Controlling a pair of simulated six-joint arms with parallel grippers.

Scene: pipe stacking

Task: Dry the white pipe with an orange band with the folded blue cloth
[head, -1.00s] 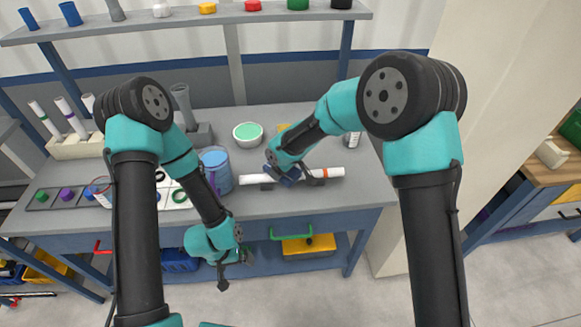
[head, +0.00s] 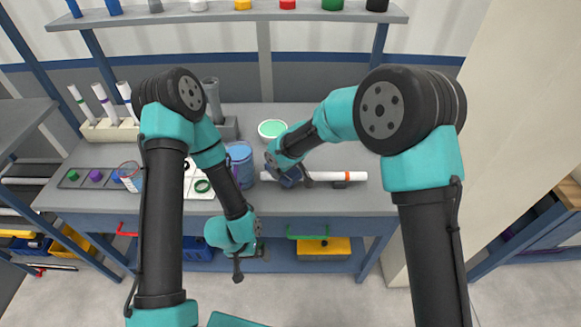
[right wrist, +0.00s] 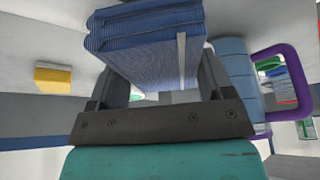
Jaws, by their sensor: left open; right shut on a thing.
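The white pipe with an orange band (head: 330,176) lies level along the front of the bench in the head view, its band (head: 348,176) near the right end. My right gripper (head: 287,174) is at the pipe's left part, shut on the folded blue cloth (head: 291,182). The cloth also fills the top of the right wrist view (right wrist: 148,45), between the dark fingers. It overlaps the pipe in the head view; the exact contact is hidden. My left gripper (head: 238,262) is open and empty, low in front of the bench edge.
A blue container (head: 240,160) stands just left of the pipe; its purple handle (right wrist: 296,75) shows in the right wrist view. A bowl with green inside (head: 272,130) sits behind. A rack of banded pipes (head: 108,128) stands at the back left.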

